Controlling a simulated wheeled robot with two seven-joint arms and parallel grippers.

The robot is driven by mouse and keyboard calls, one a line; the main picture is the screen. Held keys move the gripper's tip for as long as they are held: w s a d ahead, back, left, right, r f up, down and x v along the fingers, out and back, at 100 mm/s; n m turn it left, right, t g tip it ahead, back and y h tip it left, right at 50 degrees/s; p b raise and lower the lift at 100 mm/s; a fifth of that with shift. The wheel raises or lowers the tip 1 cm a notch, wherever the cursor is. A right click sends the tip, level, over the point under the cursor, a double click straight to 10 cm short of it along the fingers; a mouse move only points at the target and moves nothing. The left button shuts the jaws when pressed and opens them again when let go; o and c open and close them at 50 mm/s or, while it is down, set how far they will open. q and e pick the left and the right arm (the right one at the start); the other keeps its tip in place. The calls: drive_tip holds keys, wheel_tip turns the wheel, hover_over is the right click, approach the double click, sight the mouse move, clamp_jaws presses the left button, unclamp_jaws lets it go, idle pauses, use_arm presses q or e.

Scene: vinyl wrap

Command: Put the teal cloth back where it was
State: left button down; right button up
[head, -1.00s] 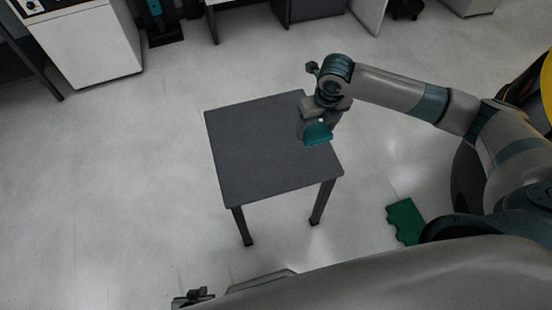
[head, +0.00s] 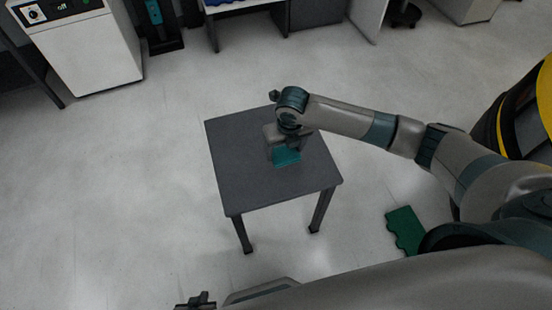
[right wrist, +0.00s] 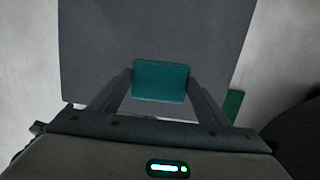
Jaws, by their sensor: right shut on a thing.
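The teal cloth (head: 287,157) is a small folded block over the middle of the dark grey table (head: 240,187). My right gripper (head: 285,148) is above the table and shut on the cloth. In the right wrist view the cloth (right wrist: 161,80) sits between the two fingers, with the tabletop (right wrist: 100,40) behind it. I cannot tell whether the cloth touches the tabletop. My left gripper (head: 196,301) shows only as a small dark part at the bottom edge, and its fingers are not clear.
The tabletop around the cloth is bare. A green flat piece (head: 405,230) lies on the floor right of the table. A white cabinet (head: 85,50) stands at the upper left. A black and yellow round object (head: 515,110) is at the right. Open floor lies left of the table.

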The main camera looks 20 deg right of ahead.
sight(276, 154)
drive_tip(key=shift+w+a+f, duration=0.15)
drive_tip(key=shift+a+f, duration=0.25)
drive_tip(key=shift+a, duration=0.3)
drive_tip(key=shift+w+a+f, duration=0.15)
drive_tip(key=shift+a+f, duration=0.25)
drive_tip(key=shift+a, duration=0.25)
drive_tip(key=shift+f, duration=2)
drive_tip(key=shift+f, duration=0.1)
drive_tip(key=o, duration=1)
drive_tip(key=r, duration=0.4)
drive_tip(key=s+r, duration=0.1)
drive_tip(key=r, duration=0.3)
drive_tip(key=s+r, duration=0.1)
drive_tip(key=r, duration=0.3)
